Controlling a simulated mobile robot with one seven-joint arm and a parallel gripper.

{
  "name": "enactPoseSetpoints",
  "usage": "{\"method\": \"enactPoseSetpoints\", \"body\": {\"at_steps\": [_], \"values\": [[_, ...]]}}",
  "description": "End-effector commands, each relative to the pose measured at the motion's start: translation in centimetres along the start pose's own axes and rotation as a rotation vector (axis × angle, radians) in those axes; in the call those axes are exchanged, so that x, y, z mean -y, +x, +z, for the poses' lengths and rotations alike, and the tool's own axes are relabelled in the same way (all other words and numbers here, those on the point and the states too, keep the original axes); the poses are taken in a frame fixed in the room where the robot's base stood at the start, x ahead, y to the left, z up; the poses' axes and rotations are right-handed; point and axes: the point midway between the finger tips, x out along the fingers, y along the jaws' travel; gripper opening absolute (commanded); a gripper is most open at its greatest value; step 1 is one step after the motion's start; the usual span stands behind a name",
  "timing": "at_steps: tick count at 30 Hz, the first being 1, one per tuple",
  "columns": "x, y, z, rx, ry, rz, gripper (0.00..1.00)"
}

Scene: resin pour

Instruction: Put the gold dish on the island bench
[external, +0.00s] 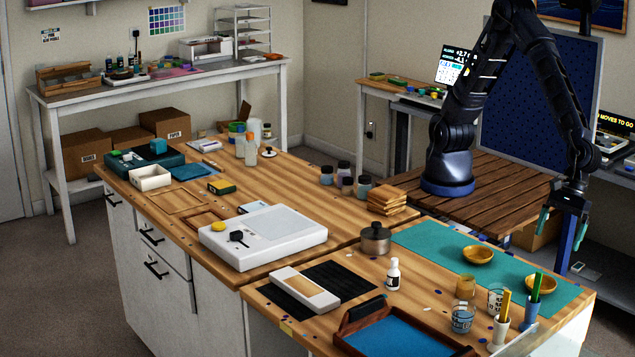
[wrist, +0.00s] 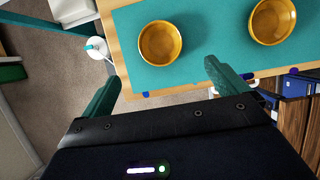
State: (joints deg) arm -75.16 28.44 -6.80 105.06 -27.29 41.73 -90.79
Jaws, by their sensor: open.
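Two round gold dishes stand on a teal mat (external: 430,242). One dish (external: 478,254) is near the mat's middle. The other dish (external: 541,284) is nearer the mat's right end, below my gripper in the picture. In the wrist view a dish (wrist: 160,43) lies ahead between the teal fingers, and another dish (wrist: 272,20) is to its right. My gripper (external: 559,238) is open and empty, hanging beside the bench's far right edge, apart from both dishes. Nothing hides the dishes in the wrist view.
A metal pot (external: 375,240), a white bottle (external: 393,273) and a blue-lined tray (external: 400,338) are farther left. Bare wood shows around the pot and bottle.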

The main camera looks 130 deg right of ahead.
Motion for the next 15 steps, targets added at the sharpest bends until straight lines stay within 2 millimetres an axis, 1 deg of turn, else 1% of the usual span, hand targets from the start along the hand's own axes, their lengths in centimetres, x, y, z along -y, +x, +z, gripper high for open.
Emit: {"method": "enactPoseSetpoints", "body": {"at_steps": [2, 4, 5, 7, 8, 9, 11, 12, 14, 15], "values": [[0.3, -0.1, 0.4, -0.001, 0.014, 0.000, 0.98], [1.3, -0.5, 1.5, -0.004, 0.057, -0.002, 0.98], [2.0, -0.8, 2.2, -0.006, 0.085, -0.004, 0.98], [4.0, -1.6, 4.3, -0.014, 0.175, -0.008, 0.98], [5.2, -2.0, 5.3, -0.017, 0.222, -0.009, 0.98], [6.8, -2.6, 6.7, -0.022, 0.291, -0.012, 0.98], [9.5, -3.6, 8.7, -0.030, 0.401, -0.018, 0.98], [11.3, -4.2, 10.0, -0.034, 0.474, -0.022, 0.98], [14.1, -5.1, 11.7, -0.041, 0.583, -0.028, 0.98], [16.0, -5.8, 12.7, -0.045, 0.656, -0.032, 0.98]]}}
